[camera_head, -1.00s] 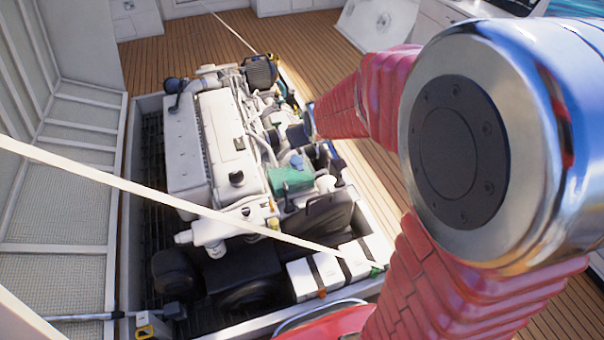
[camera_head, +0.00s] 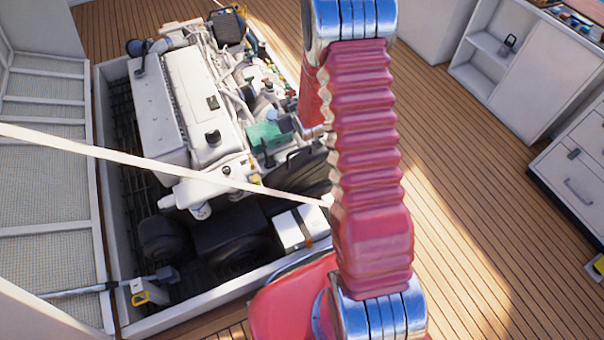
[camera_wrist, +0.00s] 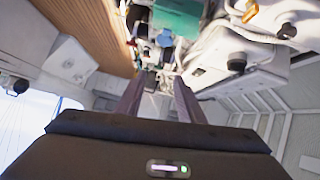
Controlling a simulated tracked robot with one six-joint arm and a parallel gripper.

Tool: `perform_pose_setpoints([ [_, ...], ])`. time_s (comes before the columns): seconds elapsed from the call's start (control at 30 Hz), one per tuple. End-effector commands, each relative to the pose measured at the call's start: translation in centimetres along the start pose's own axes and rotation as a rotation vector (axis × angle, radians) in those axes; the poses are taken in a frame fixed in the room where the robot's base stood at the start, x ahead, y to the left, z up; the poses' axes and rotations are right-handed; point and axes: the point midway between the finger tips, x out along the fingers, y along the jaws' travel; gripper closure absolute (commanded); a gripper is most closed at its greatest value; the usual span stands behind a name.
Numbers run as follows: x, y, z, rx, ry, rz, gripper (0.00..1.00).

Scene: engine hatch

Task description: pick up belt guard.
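My gripper (camera_wrist: 158,90) shows in the wrist view with its two dark fingers apart and nothing visible between them. Beyond the fingertips are engine parts, with a green block (camera_wrist: 178,18) above and the white engine body to the right. In the head view my red arm hides my gripper. The white engine (camera_head: 190,105) sits in the open hatch, with the same green block (camera_head: 268,136) on its near right side. A black curved plate (camera_head: 298,172) at the engine's near end, partly behind my arm, may be the belt guard; I cannot tell for sure.
The hatch rim (camera_head: 215,293) frames the engine bay. A pale bar (camera_head: 150,163) crosses in front of the engine. White batteries (camera_head: 291,230) sit in the bay's near right corner. White cabinets (camera_head: 520,75) stand at right, with clear wooden deck (camera_head: 480,200) before them.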

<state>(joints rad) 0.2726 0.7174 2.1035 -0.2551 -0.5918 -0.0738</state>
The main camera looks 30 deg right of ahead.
Motion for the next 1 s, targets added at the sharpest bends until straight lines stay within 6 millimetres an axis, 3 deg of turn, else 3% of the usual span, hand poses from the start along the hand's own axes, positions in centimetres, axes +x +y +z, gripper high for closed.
perform_pose_setpoints([
  [0.2, 3.5, -0.1, 4.8, 0.009, 0.039, -0.013, 0.65],
  [0.5, 6.9, -0.8, 11.6, 0.03, 0.106, -0.03, 0.65],
  [1.0, 8.8, -3.4, 24.1, 0.095, 0.224, -0.051, 0.65],
])
